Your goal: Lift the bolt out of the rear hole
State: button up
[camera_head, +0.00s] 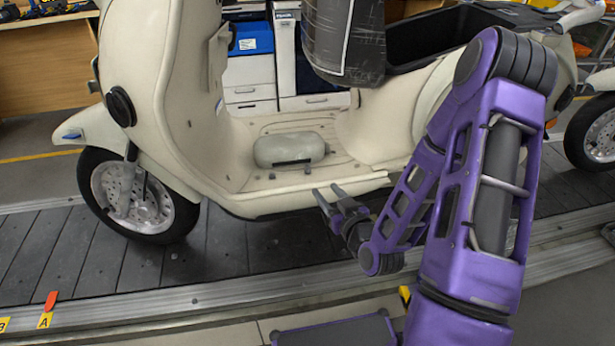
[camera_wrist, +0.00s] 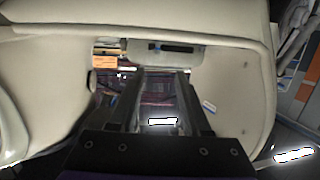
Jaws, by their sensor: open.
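A cream scooter (camera_head: 165,100) stands side-on, and its flat footboard (camera_head: 235,150) is in the middle of the head view. Small dark spots dot the footboard, too small to tell which is a bolt or a hole. A grey-green rounded canister (camera_head: 290,149) with a dark slot lies on it. My gripper (camera_head: 328,192) is open and empty at the footboard's near edge, right of and below the canister. In the wrist view, my gripper's (camera_wrist: 160,75) two fingers are apart, and the canister (camera_wrist: 165,52) shows beyond their tips. No bolt can be made out.
The scooter rests on a dark slat conveyor (camera_head: 60,250) with metal rails. A black wrapped object (camera_head: 343,40) hangs above the footboard's right part. White drawers (camera_head: 250,85) and a blue bin (camera_head: 252,37) stand behind. A second scooter wheel (camera_head: 600,135) is at far right.

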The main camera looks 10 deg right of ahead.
send_near(308, 166)
jog(key=w, duration=0.3)
jog(key=shift+a+f+x, duration=0.15)
jog(key=shift+x, duration=1.4)
jog(key=shift+a+f+x, duration=0.1)
jog(key=shift+f+x, duration=0.1)
jog(key=shift+x, duration=1.35)
jog(key=shift+s, duration=0.1)
grip_shut()
